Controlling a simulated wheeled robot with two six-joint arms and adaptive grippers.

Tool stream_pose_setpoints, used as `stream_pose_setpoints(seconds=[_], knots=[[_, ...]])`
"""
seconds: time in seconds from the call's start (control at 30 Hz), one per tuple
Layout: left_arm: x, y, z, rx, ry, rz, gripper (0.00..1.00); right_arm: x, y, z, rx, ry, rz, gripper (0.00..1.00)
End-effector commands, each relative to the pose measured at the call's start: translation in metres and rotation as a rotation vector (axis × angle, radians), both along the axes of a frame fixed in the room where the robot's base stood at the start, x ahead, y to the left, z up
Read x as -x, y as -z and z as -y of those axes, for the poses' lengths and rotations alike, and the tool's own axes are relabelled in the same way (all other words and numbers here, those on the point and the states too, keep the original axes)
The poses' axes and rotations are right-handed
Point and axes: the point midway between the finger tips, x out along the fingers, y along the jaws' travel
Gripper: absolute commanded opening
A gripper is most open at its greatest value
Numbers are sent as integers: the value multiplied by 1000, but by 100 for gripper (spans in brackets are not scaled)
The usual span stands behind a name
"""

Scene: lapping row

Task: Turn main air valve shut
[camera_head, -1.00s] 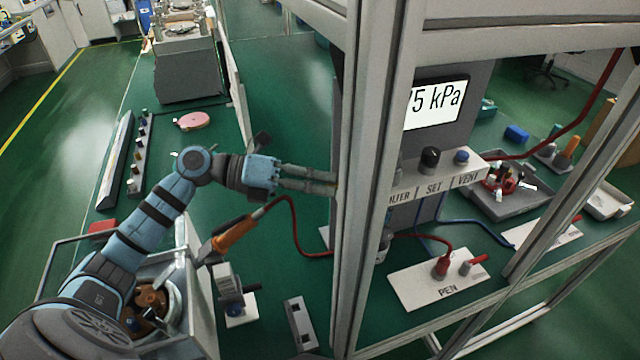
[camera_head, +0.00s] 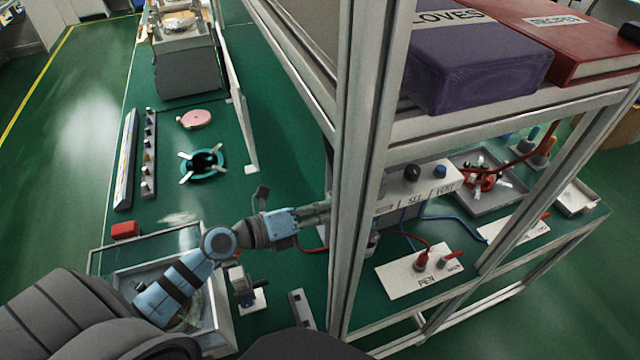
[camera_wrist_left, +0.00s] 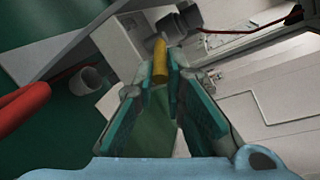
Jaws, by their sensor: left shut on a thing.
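My left gripper (camera_head: 326,212) reaches in from the left to the upright aluminium post, which hides what lies beyond its fingertips in the head view. In the left wrist view, the gripper (camera_wrist_left: 162,85) has its teal-padded fingers closed at the tips on a yellow lever (camera_wrist_left: 160,60). I take this lever as the handle of the main air valve. A dark grey round part (camera_wrist_left: 182,22) sits just beyond it, with a red hose running off to the right. How far the lever is turned cannot be told. My right gripper is not in view.
The frame's post (camera_head: 357,180) stands close beside my left gripper. A shelf above carries a purple box (camera_head: 475,65) and a red binder (camera_head: 575,40). A white PEN plate (camera_head: 415,275) with red fittings lies right of the post. A teal ring (camera_head: 202,163) lies on the green surface.

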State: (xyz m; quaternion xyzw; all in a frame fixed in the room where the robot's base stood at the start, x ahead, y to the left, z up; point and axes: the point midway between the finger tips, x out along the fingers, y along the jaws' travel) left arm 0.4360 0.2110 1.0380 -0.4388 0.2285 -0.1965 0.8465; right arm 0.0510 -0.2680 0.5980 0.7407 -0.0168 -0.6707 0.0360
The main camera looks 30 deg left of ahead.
Motion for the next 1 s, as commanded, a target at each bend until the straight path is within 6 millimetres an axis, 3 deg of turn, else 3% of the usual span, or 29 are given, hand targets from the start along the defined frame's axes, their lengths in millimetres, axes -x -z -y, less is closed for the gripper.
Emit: stream_pose_setpoints(seconds=[0.03,0.2,0.83,0.87,0.9,1.0], knots=[[1,-8,3,4,-29,-4,0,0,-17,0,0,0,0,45],[2,-4,8,1,-113,-1,0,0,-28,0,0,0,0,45],[2,1,11,-2,-178,1,0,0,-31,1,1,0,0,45],[2,1,11,-2,-178,1,14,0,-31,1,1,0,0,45],[2,1,11,-2,-178,1,21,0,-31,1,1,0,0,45],[2,1,11,-1,-178,2,31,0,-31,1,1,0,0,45]])
